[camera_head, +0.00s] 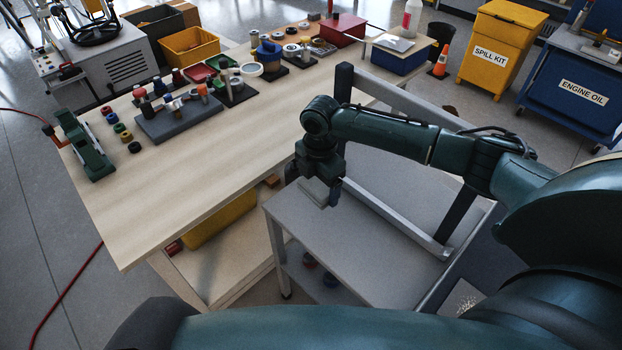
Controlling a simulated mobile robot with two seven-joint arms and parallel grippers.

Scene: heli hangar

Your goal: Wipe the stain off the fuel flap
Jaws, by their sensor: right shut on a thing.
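My right gripper (320,190) is at the end of the dark green arm, pointing down over the left part of a grey cart top (335,240). It is shut on a small pale grey block or pad (312,193), which shows partly beneath the fingers. I cannot tell whether the pad touches the cart top. I cannot make out a fuel flap or a stain on one. My left gripper is not in view.
A wooden workbench (190,190) fills the left, with tools and parts along its far side. A grey raised frame (400,104) stands behind the cart top. A yellow spill kit bin (490,55), an orange cone (440,65) and a blue engine oil cabinet (575,95) stand behind.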

